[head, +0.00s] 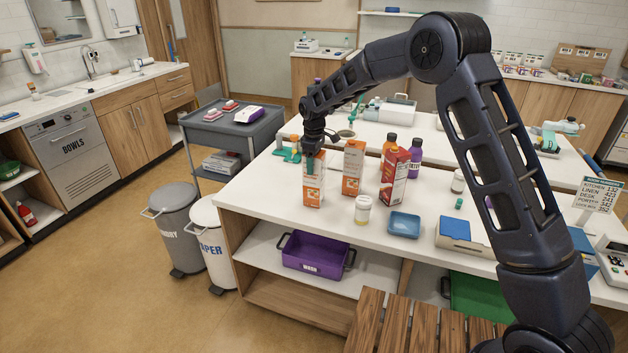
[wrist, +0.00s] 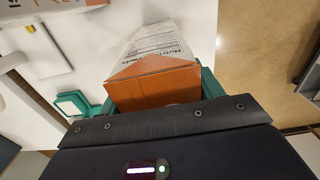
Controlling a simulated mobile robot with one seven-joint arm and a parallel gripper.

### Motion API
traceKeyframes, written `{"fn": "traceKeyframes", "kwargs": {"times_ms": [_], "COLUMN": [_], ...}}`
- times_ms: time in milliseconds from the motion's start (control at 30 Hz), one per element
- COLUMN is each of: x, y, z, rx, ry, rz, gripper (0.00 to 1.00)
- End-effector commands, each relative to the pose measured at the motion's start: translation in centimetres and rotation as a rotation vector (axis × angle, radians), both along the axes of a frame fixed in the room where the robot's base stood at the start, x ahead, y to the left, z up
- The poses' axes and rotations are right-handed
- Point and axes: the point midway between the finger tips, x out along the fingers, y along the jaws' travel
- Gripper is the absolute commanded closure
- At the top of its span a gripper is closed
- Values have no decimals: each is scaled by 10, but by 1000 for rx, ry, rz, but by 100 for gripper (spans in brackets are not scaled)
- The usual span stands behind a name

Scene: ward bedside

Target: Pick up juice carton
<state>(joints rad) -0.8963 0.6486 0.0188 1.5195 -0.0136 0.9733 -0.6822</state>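An orange-and-white juice carton (head: 313,190) stands upright, near the front left of the white counter in the head view. My gripper (head: 312,165) points down over its top, with teal fingers about its upper part. In the wrist view, the carton's orange top (wrist: 155,88) and printed white side show between the teal fingers (wrist: 160,95). No clear gap shows on either side, but the finger contact is partly hidden, so I cannot tell whether they grip it. I cannot tell whether its base touches the counter.
A similar orange carton (head: 353,168) and a red-and-white carton (head: 394,178) stand to the right, with bottles (head: 415,156) behind. A white pill jar (head: 363,210) and blue tray (head: 404,225) are near the counter's front. A teal-green item (head: 287,154) lies behind left.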

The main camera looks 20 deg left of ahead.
Motion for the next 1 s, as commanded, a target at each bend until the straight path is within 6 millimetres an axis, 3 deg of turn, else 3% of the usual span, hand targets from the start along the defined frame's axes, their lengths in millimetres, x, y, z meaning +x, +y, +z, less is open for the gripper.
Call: {"fn": "traceKeyframes", "kwargs": {"times_ms": [33, 200, 500, 667, 767, 1000], "x": [0, 0, 0, 1, 1, 1], "y": [0, 0, 1, 1, 1, 1], "z": [0, 0, 3, 15, 28, 80], "rx": [0, 0, 2, 3, 3, 5], "ry": [0, 0, -2, -2, -3, -4], "rz": [0, 0, 0, 0, 0, 0], "gripper": [70, 100, 100, 100, 100, 100]}}
